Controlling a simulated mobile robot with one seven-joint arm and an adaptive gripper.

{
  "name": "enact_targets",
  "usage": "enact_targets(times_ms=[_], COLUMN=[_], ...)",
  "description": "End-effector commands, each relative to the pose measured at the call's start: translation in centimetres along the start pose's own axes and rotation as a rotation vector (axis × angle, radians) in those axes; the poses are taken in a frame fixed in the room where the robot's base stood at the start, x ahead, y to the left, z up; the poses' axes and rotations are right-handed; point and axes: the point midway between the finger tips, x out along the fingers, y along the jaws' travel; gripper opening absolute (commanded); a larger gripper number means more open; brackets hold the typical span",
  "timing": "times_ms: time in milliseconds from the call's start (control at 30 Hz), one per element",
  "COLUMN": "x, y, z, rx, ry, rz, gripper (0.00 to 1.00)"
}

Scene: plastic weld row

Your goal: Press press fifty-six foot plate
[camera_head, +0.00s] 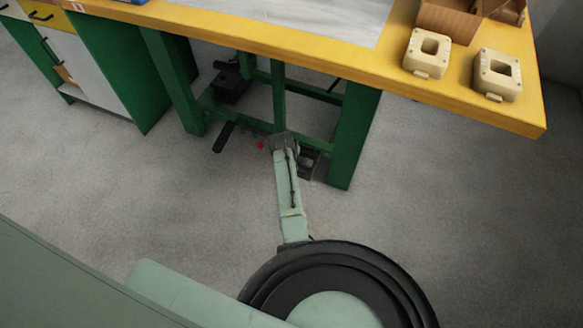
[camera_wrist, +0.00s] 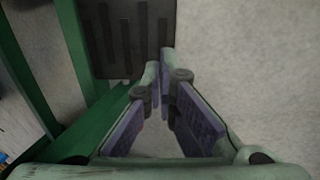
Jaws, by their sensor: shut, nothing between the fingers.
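In the wrist view my gripper (camera_wrist: 160,70) is shut and empty, its purple-padded fingers meeting at the tips. A dark ribbed plate (camera_wrist: 123,38) lies just beyond the tips, at the top. I cannot tell whether the tips touch it. In the head view my pale green arm reaches under the bench; its dark end hides the fingers. A dark part (camera_head: 309,163) shows just right of the arm, mostly hidden. A second dark plate (camera_head: 223,137) lies left of the arm, by the green frame. I can read no number on either plate.
A workbench (camera_head: 300,50) with a yellow edge and green legs stands over this spot. A green leg (camera_head: 352,140) rises right of my arm. A black box (camera_head: 231,83) sits under the bench. A small red spot (camera_head: 261,146) shows left of my arm. The front floor is bare.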

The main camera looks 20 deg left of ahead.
Motion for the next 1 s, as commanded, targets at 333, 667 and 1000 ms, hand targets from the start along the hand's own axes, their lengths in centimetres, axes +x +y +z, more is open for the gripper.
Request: enact_targets(times_ms=[333, 667, 1000], x=[5.2, 7.4, 7.5], y=[-0.2, -0.1, 0.1], z=[-0.1, -0.1, 0.0], rx=[-0.001, -0.001, -0.001], ry=[0.001, 0.000, 0.000], rz=[0.002, 0.000, 0.001], gripper=[0.00, 0.00, 0.00])
